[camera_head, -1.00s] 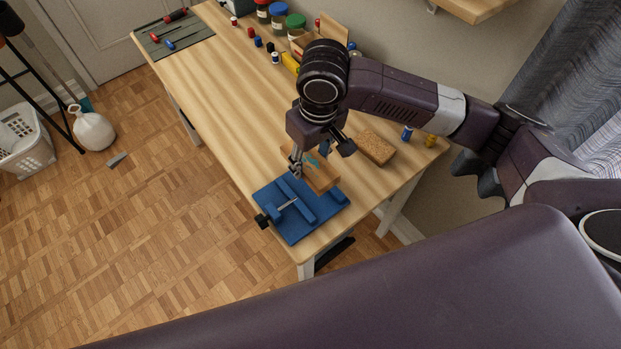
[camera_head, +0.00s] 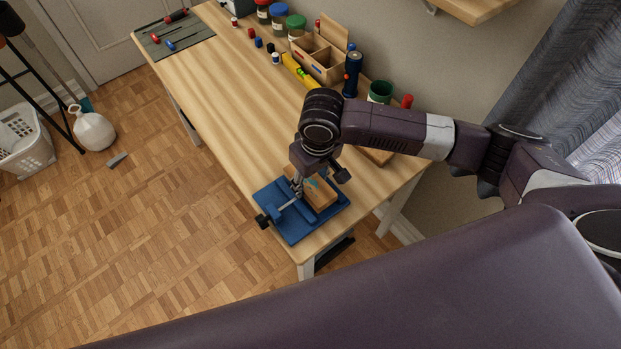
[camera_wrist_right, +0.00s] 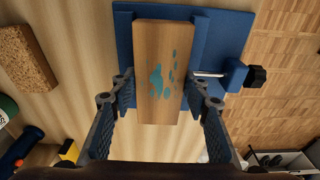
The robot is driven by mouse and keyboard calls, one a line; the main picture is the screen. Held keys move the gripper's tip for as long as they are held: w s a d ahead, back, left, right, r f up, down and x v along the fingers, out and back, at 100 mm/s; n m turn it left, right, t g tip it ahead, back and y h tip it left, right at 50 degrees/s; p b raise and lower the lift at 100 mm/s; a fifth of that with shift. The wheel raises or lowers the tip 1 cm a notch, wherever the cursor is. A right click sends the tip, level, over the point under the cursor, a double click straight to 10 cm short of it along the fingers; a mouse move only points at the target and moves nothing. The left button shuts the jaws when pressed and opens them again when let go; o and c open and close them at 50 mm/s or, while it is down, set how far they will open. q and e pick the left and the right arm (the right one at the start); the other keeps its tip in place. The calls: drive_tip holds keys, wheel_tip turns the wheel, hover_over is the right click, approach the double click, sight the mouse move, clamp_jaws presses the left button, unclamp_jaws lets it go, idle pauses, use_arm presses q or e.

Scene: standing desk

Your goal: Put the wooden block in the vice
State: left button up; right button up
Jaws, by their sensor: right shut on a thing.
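The wooden block (camera_head: 318,193) has teal paint spots on its top. It also shows in the right wrist view (camera_wrist_right: 158,60), where it lies lengthwise between the two jaws of the blue vice (camera_wrist_right: 236,35). In the head view the vice (camera_head: 299,230) sits at the near corner of the desk. My right gripper (camera_head: 312,182) points down and is shut on the block, with a finger on each side of its near end (camera_wrist_right: 160,105). Whether the block touches the vice base is hidden. My left gripper is not in view.
A cork-like brown block (camera_wrist_right: 26,58) lies beside the vice. At the back of the desk stand a wooden organiser (camera_head: 318,58), a dark blue flashlight (camera_head: 352,72), a green cup (camera_head: 380,91) and several jars. A tool mat (camera_head: 175,35) lies at the far end. The desk middle is clear.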

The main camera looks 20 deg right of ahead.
sight(314, 186)
drive_tip(key=shift+f, duration=0.4)
drive_tip(key=shift+f, duration=0.1)
drive_tip(key=o, duration=1.4)
drive_tip(key=shift+c, duration=0.2)
wheel_tip(314, 186, up, 13)
drive_tip(key=s, duration=0.1)
drive_tip(key=shift+s+d, duration=0.15)
drive_tip(key=shift+d, duration=0.05)
